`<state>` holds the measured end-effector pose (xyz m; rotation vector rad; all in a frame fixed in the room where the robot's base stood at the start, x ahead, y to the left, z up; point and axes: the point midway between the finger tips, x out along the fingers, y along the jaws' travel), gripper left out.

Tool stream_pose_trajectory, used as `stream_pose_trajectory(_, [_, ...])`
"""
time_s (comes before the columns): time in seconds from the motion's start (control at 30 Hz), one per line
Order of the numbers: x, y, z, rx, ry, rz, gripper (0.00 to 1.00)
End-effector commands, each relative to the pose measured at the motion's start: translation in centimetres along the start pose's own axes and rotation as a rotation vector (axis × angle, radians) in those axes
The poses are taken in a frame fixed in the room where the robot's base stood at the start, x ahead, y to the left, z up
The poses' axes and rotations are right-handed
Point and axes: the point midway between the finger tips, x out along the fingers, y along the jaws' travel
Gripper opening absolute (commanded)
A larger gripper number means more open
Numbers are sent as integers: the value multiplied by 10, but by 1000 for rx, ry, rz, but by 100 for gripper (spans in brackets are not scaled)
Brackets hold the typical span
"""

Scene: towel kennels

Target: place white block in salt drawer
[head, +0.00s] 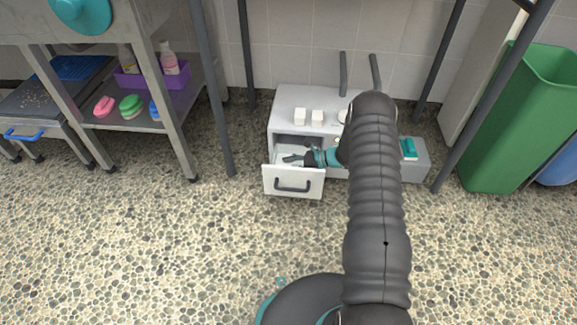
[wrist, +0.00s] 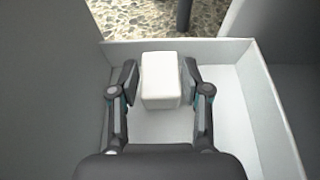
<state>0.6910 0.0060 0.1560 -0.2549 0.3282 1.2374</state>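A white block (wrist: 161,82) is between the fingertips of my gripper (wrist: 161,84) in the wrist view, with the pads close against its two sides. The block is over the floor of an open white drawer (wrist: 228,88), inside its walls; I cannot tell whether it touches the floor. In the head view my gripper (head: 293,160) reaches in from the right over the same pulled-out drawer (head: 276,182) of a low white cabinet. The block is hard to make out there. No label is readable on the drawer.
Two other white blocks (head: 300,117) (head: 317,117) stand on the cabinet top (head: 285,97). A grey box with a teal item (head: 409,148) is right of the cabinet. A green bin (head: 520,130) stands at the far right, and a steel shelf (head: 170,110) at the left. The floor in front is clear.

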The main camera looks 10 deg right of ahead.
Motion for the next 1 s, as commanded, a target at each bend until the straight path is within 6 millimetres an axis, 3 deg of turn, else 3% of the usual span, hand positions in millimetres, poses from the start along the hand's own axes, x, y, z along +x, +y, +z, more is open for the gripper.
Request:
stream_pose_trajectory(0.03, [5, 8, -13, 16, 9, 8, 66])
stream_pose_trajectory(0.3, [5, 9, -14, 17, 11, 9, 68])
stream_pose_trajectory(0.57, [-1, 8, 1, 16, 10, 9, 68])
stream_pose_trajectory(1.0, [-90, 4, 4, 11, 5, 2, 68])
